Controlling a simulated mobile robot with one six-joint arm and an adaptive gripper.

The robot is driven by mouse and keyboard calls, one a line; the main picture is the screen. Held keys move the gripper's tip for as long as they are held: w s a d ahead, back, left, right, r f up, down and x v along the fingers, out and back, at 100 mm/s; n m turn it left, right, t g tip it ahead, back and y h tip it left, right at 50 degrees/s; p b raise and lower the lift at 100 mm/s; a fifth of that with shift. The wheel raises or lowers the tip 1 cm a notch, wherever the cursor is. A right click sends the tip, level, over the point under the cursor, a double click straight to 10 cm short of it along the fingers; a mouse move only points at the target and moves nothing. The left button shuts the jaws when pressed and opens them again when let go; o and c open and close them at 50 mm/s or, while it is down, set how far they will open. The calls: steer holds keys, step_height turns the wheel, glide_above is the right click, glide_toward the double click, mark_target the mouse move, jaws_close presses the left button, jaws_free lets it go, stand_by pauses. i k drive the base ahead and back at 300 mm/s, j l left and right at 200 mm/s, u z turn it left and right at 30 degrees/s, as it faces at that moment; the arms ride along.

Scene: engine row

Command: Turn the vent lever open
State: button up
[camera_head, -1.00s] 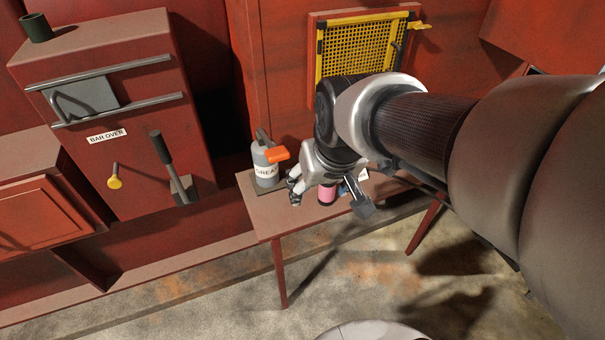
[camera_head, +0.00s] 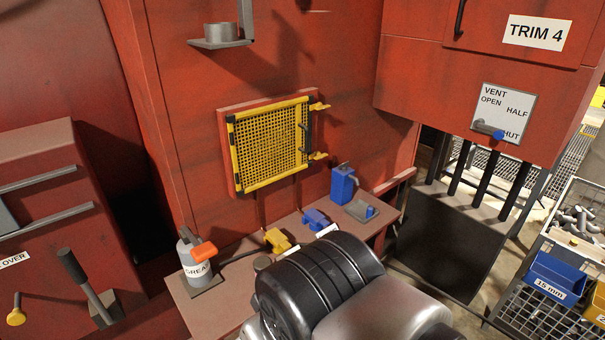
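The vent lever (camera_head: 487,129) is on a white plate (camera_head: 505,106) on the red cabinet at the right. The plate reads VENT, OPEN, HALF and, partly covered, SHUT. The lever is a short grey bar with a blue knob (camera_head: 498,135) at its right end. The bar slopes slightly down to the right, and the knob covers the start of the word SHUT. My arm shows at the bottom middle, well to the left of and below the lever. My gripper is out of view.
A red bench (camera_head: 223,308) holds a grease can (camera_head: 196,262), a blue can (camera_head: 343,184) and small yellow and blue items. A yellow mesh guard (camera_head: 270,144) is on the wall. Dark pipes stand below the vent cabinet (camera_head: 450,75). A rack with a blue bin (camera_head: 553,276) stands at right.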

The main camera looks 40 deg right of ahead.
mark_target(498, 134)
steer(key=z, duration=2.3)
